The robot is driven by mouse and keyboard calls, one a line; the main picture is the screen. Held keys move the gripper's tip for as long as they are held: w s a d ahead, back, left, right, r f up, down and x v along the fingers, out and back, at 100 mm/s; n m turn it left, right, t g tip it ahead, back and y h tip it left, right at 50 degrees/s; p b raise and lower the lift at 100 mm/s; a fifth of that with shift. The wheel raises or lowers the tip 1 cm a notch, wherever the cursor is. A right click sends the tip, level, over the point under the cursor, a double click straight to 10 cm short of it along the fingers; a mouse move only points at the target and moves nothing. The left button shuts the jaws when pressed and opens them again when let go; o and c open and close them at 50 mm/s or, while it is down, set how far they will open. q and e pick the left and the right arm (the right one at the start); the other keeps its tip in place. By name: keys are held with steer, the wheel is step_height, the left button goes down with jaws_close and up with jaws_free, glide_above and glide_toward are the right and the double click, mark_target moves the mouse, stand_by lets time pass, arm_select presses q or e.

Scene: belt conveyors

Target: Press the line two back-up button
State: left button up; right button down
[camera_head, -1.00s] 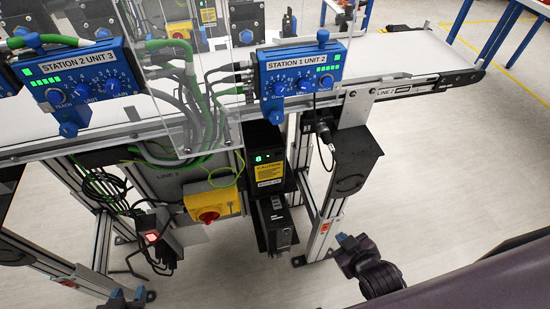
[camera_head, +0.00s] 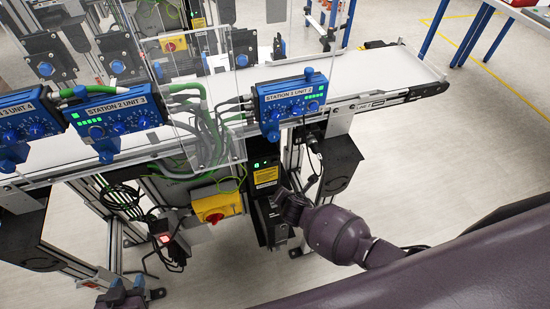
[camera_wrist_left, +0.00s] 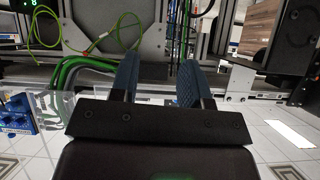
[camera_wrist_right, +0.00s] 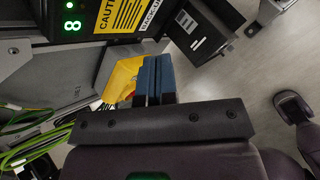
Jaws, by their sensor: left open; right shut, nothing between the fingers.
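A black unit (camera_head: 265,160) with a green digit and a yellow caution label stands below the belt in the head view. In the right wrist view the unit (camera_wrist_right: 62,18) shows a green 8, and its label (camera_wrist_right: 125,14) reads partly "BACKUP". I cannot make out a button on it. My right gripper (camera_wrist_right: 155,78) is shut and empty, just short of this unit; in the head view my dark wrist hides its fingers. My left gripper (camera_head: 125,290) is open and empty at the lower left; its fingers (camera_wrist_left: 155,80) stand apart in its wrist view.
A yellow switch box (camera_head: 218,206) with a red knob is left of the unit. A red-lit switch (camera_head: 165,239) is further left. Blue station boxes (camera_head: 290,101) line the belt (camera_head: 390,68). A lower black box (camera_head: 272,222) hangs under the unit. Open floor lies right.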

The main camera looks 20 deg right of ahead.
mark_target(275, 162)
arm_select(q)
steer(key=shift+s, duration=0.15)
arm_select(e)
steer(key=shift+w+d+r+n, duration=0.15)
steer(key=shift+w+d+n, duration=0.05)
steer(key=shift+w+n, duration=0.25)
arm_select(q)
steer(key=f+b, duration=0.1)
steer(key=b, duration=0.1)
steer(key=w+f+b, duration=0.1)
steer(key=b, duration=0.1)
steer(key=shift+w+f, duration=0.2)
steer(key=shift+f, duration=0.15)
arm_select(e)
steer(key=w, duration=0.8)
steer(key=shift+w+a, duration=0.2)
steer(key=shift+w, duration=0.15)
arm_select(q)
steer(key=shift+s+f, duration=0.25)
steer(key=shift+s, duration=0.05)
steer(key=shift+w+r, duration=0.2)
steer(key=shift+w, duration=0.05)
